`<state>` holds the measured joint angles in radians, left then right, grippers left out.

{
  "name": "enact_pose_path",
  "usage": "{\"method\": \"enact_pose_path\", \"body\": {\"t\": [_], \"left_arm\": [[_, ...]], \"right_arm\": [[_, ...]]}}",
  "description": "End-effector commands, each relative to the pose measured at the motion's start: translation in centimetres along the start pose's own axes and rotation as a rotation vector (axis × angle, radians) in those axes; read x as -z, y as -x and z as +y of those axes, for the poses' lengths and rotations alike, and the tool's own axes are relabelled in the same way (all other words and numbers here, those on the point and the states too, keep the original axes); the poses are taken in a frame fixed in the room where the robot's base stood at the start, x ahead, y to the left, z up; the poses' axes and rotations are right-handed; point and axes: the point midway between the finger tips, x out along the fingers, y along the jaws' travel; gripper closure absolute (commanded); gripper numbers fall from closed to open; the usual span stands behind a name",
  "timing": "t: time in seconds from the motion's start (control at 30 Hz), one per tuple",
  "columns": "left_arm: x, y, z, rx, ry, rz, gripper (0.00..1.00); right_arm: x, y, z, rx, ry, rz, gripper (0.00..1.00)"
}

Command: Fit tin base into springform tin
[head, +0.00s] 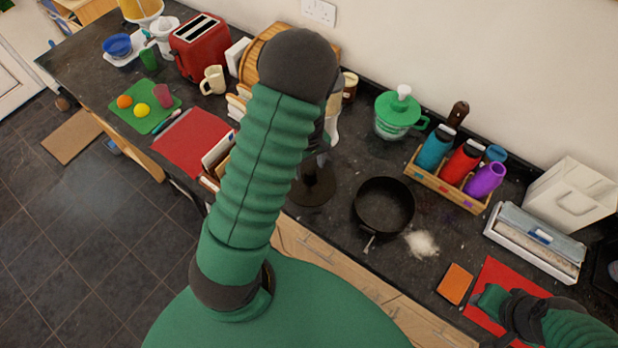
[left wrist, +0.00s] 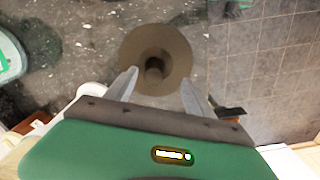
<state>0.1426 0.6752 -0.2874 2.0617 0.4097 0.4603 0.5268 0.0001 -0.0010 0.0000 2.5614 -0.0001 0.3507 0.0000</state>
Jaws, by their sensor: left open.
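The tin base seems to be the brown disc with a short central post (left wrist: 156,42) in the left wrist view. It lies on the dark worktop, and in the head view it shows as a dark disc (head: 313,192) partly behind my left arm. The springform tin seems to be the black round tin (head: 385,205) to its right, with a small clasp at its front. My left gripper (left wrist: 158,79) is open and empty, its fingers pointing at the disc's post. In the head view it is largely hidden by my arm. My right gripper (head: 492,300) is over a red mat; its fingers are unclear.
White powder (head: 421,243) lies right of the tin. A bottle crate (head: 447,188), a green-lidded jug (head: 397,114) and a foil box (head: 535,242) stand behind and right. An orange block (head: 455,284) lies near the front edge. A toaster (head: 203,48) and a chopping board (head: 145,109) are far left.

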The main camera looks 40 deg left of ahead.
Motion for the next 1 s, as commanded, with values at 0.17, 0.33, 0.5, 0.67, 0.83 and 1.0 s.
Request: {"method": "enact_pose_path", "body": {"t": [0.17,0.33,0.5,0.67,0.83,1.0], "left_arm": [[0.0,-2.4,0.1,0.000,-0.001,0.000,0.38],[0.3,-4.5,-0.3,0.001,0.000,-0.001,0.38],[0.5,-7.2,-0.2,-0.002,-0.002,0.000,0.38],[0.6,-7.6,0.0,-0.002,-0.003,0.001,0.38],[0.6,-7.6,0.0,-0.002,-0.003,0.001,0.51],[0.5,-7.5,-0.1,-0.003,-0.003,0.001,0.73]], "right_arm": [[0.1,0.3,0.0,0.000,0.000,0.001,0.64],[0.5,1.6,0.0,0.000,0.000,0.001,0.64],[0.5,2.0,0.0,0.000,0.000,0.001,0.64],[0.5,1.9,0.0,0.000,0.000,0.001,0.64],[0.5,1.9,0.0,0.000,0.000,0.001,0.64],[0.5,1.9,0.0,0.000,0.000,0.001,0.64]]}}
